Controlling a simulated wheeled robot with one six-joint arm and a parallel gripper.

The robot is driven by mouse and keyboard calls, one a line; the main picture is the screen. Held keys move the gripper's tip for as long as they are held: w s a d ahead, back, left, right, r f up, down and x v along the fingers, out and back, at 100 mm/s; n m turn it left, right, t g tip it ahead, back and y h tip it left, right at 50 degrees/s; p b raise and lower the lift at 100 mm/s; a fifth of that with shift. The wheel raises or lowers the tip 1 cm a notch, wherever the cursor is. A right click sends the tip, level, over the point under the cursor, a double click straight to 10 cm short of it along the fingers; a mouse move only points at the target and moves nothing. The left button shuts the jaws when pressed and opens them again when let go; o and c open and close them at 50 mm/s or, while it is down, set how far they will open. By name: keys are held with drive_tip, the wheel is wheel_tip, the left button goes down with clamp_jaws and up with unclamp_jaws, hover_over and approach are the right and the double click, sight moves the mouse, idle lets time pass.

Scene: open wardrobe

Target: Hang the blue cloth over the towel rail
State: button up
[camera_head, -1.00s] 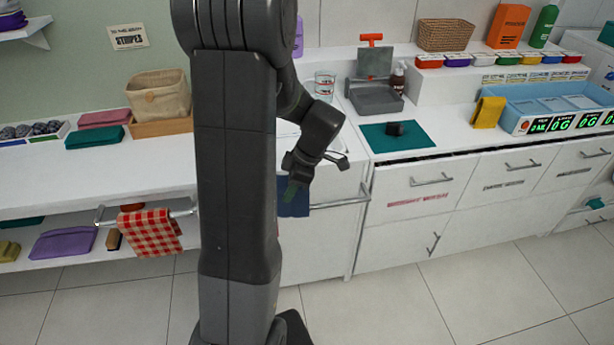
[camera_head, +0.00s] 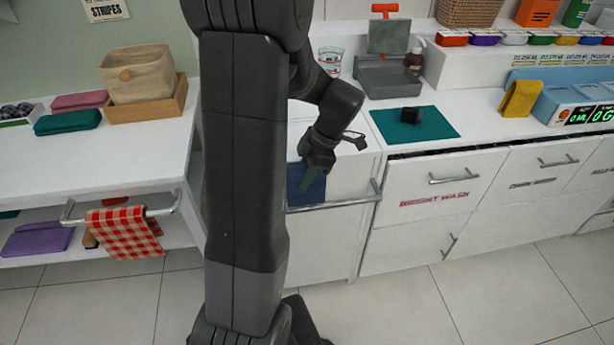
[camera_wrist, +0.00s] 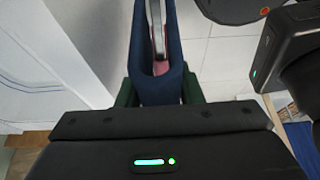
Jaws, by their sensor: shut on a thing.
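The blue cloth (camera_head: 305,186) hangs from my gripper (camera_head: 307,176) in the head view, in front of the white cabinet and at the metal towel rail (camera_head: 340,201). In the wrist view the cloth (camera_wrist: 160,88) is pinched between my green fingertips (camera_wrist: 160,95) and folds in a narrow U around a pale, partly pinkish gap. My gripper is shut on the cloth. Part of the cloth and of the rail's left end is hidden behind my arm. I cannot tell whether the cloth lies over the rail or in front of it.
A red checked cloth (camera_head: 123,232) hangs on another rail (camera_head: 73,212) at the left. A teal mat (camera_head: 440,122) with a dark block lies on the counter. Drawer handles (camera_head: 455,176) stick out at the right. The tiled floor (camera_head: 470,300) in front is clear.

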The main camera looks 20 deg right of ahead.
sight(304, 207)
drive_tip(key=shift+w+f+b, duration=0.1)
drive_tip(key=shift+f+b, duration=2.85)
drive_tip(key=shift+f, duration=2.95)
drive_tip(key=shift+d+r+p, duration=0.1)
drive_tip(key=shift+r+p, duration=0.3)
drive_tip(key=shift+r, duration=0.55)
drive_tip(key=o, duration=1.2)
drive_tip(key=p+v, duration=0.1)
drive_tip(key=v, duration=1.2)
drive_tip(key=shift+d+r, duration=0.1)
drive_tip(key=shift+r, duration=0.25)
